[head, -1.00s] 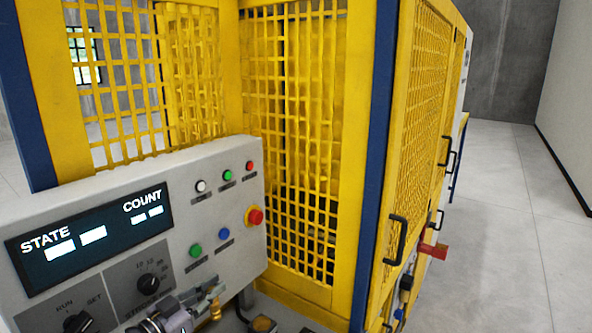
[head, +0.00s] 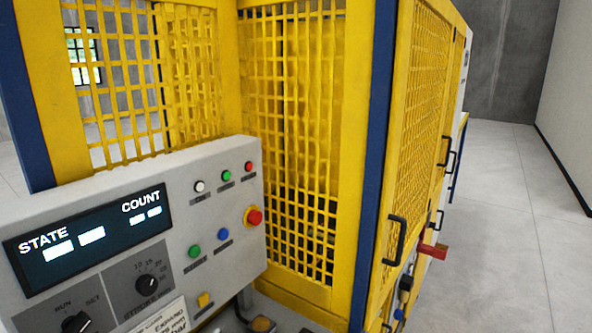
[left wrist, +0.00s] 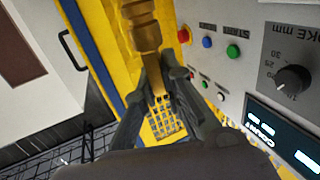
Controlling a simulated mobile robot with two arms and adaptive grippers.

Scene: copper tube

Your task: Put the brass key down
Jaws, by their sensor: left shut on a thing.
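In the left wrist view, my left gripper (left wrist: 160,78) is shut on the brass key (left wrist: 142,35). The key is a stepped, gold-brown piece that sticks out beyond the fingertips toward the top of the picture. Its held end is partly hidden between the dark fingers. The yellow guard shows behind the key, and the control panel lies to the right of it in that view. I cannot tell whether the key touches any surface. In the head view neither the left gripper nor the held key shows. My right gripper is not in view.
The grey control panel (head: 215,175) has a dark display, knobs and several buttons. The yellow mesh guard (head: 345,150) stands behind. Clear floor (head: 510,240) lies to the right.

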